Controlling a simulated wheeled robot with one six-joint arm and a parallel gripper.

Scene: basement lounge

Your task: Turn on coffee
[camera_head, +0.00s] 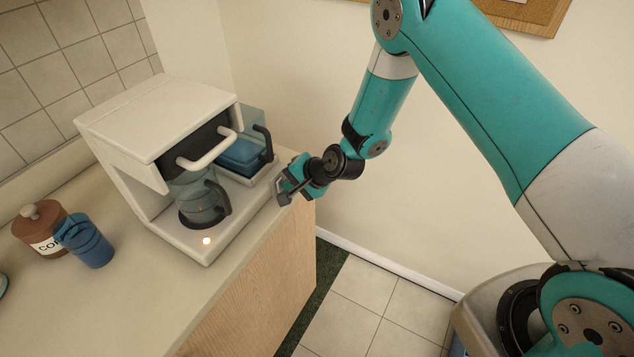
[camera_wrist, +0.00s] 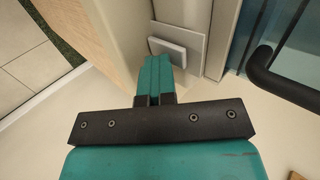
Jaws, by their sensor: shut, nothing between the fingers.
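The white coffee machine (camera_head: 170,115) stands on the counter at left in the head view. A glass pot with a dark handle (camera_head: 203,203) sits in its near bay, and a small light (camera_head: 206,241) glows on the base in front of it. My gripper (camera_head: 281,189) is beside the right end of the machine's base. In the wrist view my teal fingers (camera_wrist: 155,73) are shut with nothing between them. Their tips are close to a pale square switch (camera_wrist: 171,48) on a grey plate. I cannot tell whether they touch it.
A second container (camera_head: 243,155) with blue contents and a dark handle stands at the machine's far side; the handle (camera_wrist: 278,82) is right of my fingers. A brown canister (camera_head: 42,222) and a blue cup (camera_head: 88,243) stand left on the counter (camera_head: 105,310). Tiled floor (camera_head: 375,300) lies right.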

